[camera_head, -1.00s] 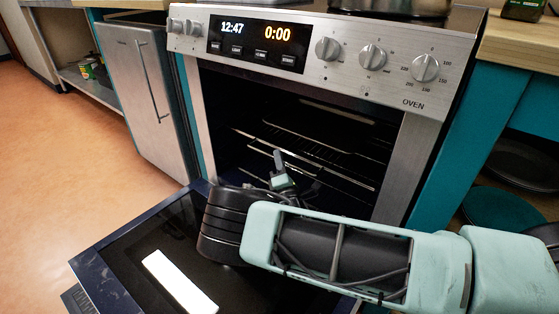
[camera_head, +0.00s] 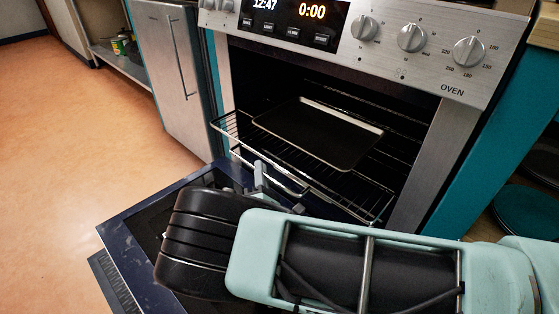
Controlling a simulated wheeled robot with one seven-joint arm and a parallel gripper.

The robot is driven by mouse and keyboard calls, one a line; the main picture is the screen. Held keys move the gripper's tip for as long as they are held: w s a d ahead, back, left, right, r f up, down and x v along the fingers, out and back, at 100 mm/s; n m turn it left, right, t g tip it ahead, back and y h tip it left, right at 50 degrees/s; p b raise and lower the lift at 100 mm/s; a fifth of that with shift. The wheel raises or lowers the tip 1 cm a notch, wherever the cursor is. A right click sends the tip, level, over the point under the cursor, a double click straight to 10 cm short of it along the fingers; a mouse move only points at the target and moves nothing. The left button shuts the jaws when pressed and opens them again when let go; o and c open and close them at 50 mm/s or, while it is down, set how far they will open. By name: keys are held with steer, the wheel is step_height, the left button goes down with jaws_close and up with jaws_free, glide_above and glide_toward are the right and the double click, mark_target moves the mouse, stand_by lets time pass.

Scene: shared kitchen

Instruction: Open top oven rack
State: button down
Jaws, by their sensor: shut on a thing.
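The oven (camera_head: 445,75) has its door (camera_head: 128,232) folded down open. A wire oven rack (camera_head: 226,124) juts out of the cavity over the door, with a dark flat baking tray (camera_head: 320,132) on it. My gripper (camera_head: 262,176) is at the front of the rack, above the open door, shut on the rack's front wire. My own wrist and arm hide part of the fingers and much of the door. The exact contact is small and partly hidden.
Control knobs (camera_head: 411,38) and a lit display line the panel above the cavity. A grey cabinet with a handle (camera_head: 178,62) stands left of the oven. Teal shelving with plates (camera_head: 525,210) is at the right. The orange floor (camera_head: 60,140) at left is clear.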

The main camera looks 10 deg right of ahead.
steer(key=s+a, duration=0.3)
steer(key=a, duration=0.2)
steer(key=shift+s, duration=0.4)
steer(key=shift+a+f, duration=0.1)
steer(key=c, duration=1.5)
jaws_free()
steer(key=p+v, duration=0.2)
steer(key=v, duration=1.5)
steer(key=shift+s, duration=0.2)
